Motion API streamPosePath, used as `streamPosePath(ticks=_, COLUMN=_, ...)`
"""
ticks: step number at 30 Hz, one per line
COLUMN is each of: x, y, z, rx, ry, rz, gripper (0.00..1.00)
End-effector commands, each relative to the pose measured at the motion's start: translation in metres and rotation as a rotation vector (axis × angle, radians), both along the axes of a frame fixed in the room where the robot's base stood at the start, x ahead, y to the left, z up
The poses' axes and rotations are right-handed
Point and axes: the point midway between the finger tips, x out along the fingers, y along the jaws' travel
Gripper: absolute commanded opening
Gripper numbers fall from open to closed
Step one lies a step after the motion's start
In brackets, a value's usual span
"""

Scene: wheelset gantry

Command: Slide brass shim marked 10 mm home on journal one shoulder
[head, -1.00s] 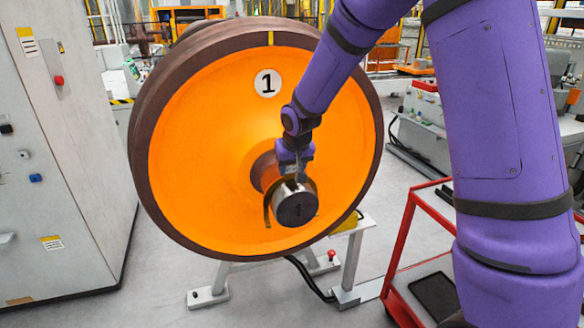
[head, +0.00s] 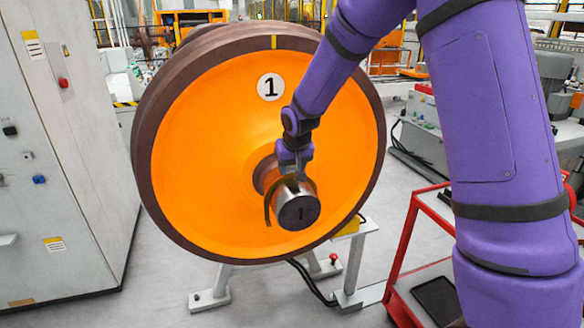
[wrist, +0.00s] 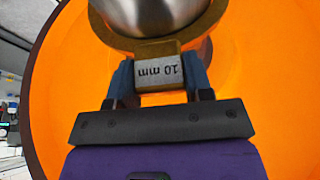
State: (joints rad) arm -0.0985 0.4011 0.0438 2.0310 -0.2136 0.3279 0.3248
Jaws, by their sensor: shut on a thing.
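The brass shim (head: 268,208) is a curved piece sitting around the journal, open side down in the head view. In the wrist view its tab (wrist: 158,72) reads "10 mm", upside down, and its brass arc (wrist: 207,45) hugs the journal (wrist: 155,12). My gripper (wrist: 160,85) is shut on the tab, one finger on each side. It also shows above the journal in the head view (head: 293,176). The gap between shim and shoulder cannot be judged.
A grey cabinet (head: 60,180) stands at the left. A red cart (head: 400,245) with a dark tray is at the right, close to my arm. The wheel rests on a pale stand (head: 345,265). Floor shows between cabinet and stand.

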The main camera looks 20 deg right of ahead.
Motion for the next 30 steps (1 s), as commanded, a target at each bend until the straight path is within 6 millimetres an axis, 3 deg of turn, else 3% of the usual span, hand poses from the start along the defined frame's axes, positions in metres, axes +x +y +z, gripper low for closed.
streamPosePath(ticks=30, x=0.022, y=0.000, z=0.000, rx=0.000, ry=0.000, rz=0.001, gripper=0.20)
